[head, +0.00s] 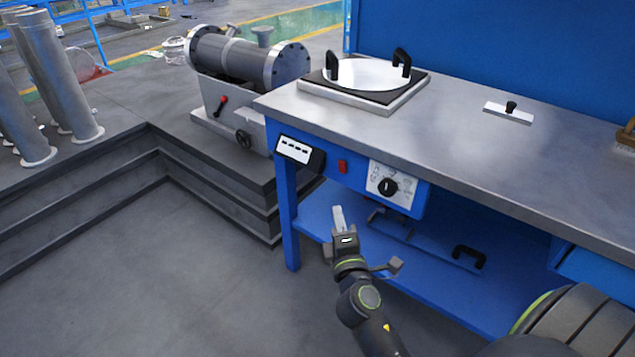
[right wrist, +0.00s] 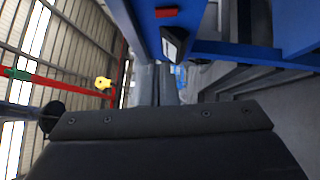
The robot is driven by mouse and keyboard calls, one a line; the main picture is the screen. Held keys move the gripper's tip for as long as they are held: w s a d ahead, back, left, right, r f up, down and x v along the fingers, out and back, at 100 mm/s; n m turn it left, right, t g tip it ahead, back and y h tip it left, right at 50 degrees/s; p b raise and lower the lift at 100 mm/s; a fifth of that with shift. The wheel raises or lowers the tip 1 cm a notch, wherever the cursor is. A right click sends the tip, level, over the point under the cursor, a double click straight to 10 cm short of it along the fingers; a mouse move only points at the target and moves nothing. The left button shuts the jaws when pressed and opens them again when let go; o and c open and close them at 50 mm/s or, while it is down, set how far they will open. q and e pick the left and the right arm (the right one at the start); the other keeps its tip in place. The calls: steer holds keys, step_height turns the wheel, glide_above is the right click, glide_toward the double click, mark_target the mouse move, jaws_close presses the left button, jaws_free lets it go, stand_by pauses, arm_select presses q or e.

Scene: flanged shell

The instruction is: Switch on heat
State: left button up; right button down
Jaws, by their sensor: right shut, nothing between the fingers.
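The blue front panel of the workbench carries a small red switch (head: 342,166), a white plate with a black dial knob (head: 388,186), and a white display box (head: 298,152) at its left end. The red switch (right wrist: 166,12) and the display box (right wrist: 173,43) also show at the top of the right wrist view. My right gripper (head: 338,212) is shut and empty, below the red switch and apart from the panel. Its fingers (right wrist: 157,84) are together in the right wrist view. My left gripper is not in view.
On the grey worktop (head: 450,135) sits a round white plate (head: 366,74) with two black handles in a square frame. A small black-knobbed plate (head: 509,112) lies to its right. A blue lower shelf (head: 425,285) is under the bench. A flanged cylinder (head: 245,60) stands at left.

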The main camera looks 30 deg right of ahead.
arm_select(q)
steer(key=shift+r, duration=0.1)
arm_select(e)
steer(key=shift+r, duration=0.1)
glide_toward(338, 162)
steer(key=w+a, duration=0.2)
steer(key=w, duration=0.1)
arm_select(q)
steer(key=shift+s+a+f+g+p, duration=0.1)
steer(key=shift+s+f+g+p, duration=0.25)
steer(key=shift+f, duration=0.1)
arm_select(e)
steer(key=shift+w+d+r, duration=0.1)
steer(key=shift+w+d, duration=0.3)
steer(key=shift+d, duration=0.3)
steer(key=shift+w+d+r, duration=0.15)
steer(key=shift+w+d, duration=0.3)
steer(key=shift+d, duration=0.2)
steer(key=shift+w+d+r, duration=0.1)
steer(key=shift+w+d, duration=0.3)
steer(key=shift+d, duration=0.3)
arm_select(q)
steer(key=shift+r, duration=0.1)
